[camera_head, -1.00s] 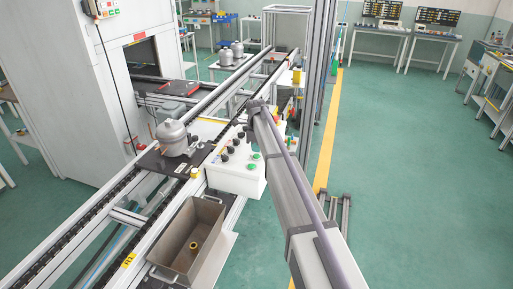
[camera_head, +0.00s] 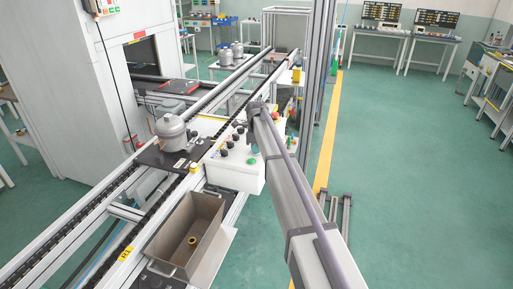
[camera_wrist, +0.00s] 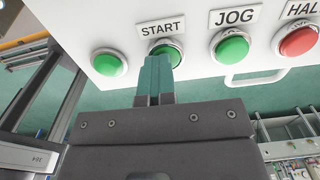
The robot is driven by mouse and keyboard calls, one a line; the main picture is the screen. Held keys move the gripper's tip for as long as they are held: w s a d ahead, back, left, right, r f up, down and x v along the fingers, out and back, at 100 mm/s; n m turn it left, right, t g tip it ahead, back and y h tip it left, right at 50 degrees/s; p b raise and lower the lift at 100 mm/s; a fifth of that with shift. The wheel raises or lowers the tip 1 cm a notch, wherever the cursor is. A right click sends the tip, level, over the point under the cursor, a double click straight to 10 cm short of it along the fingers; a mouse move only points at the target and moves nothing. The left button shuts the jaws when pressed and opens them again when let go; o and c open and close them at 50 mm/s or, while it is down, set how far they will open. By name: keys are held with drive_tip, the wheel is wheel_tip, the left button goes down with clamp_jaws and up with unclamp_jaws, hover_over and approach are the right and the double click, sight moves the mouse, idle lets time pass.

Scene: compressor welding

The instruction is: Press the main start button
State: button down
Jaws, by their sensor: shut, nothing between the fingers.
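The white control panel (camera_head: 232,176) stands beside the conveyor in the head view. In the wrist view the panel face (camera_wrist: 85,20) carries a green button labelled START (camera_wrist: 174,48), a green button labelled JOG (camera_wrist: 230,47) and a red button under a partly cut-off label starting HAL (camera_wrist: 297,41). Another green button (camera_wrist: 107,64) sits left of START, with no label visible. My gripper (camera_wrist: 160,60) is shut and empty. Its fingertips overlap the lower part of the START button in the picture. I cannot tell whether they touch it. In the head view my arm hides part of the panel.
A metal bin (camera_head: 188,235) hangs at the conveyor's near side. A grey compressor (camera_head: 172,134) sits on a dark plate (camera_head: 160,158) on the conveyor. The green floor (camera_head: 420,180) to the right is clear.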

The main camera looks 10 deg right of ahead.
drive_tip(key=shift+r+p, duration=0.25)
drive_tip(key=shift+p, duration=0.45)
wheel_tip(320, 180, up, 14)
drive_tip(key=p, duration=1.4)
drive_tip(key=shift+f, duration=0.25)
drive_tip(key=s+f+n+b, duration=0.2)
drive_tip(key=s+n, duration=0.6)
drive_tip(key=s, duration=0.5)
drive_tip(key=s+f+n+b, duration=0.3)
drive_tip(key=s+n, duration=0.5)
drive_tip(key=s, duration=0.6)
drive_tip(key=s+f+n+b, duration=0.2)
drive_tip(key=s+n, duration=0.5)
drive_tip(key=s, duration=0.6)
drive_tip(key=shift+s+f+n+b, duration=0.3)
drive_tip(key=shift+s+n+b, duration=0.05)
drive_tip(key=shift+s+n, duration=0.05)
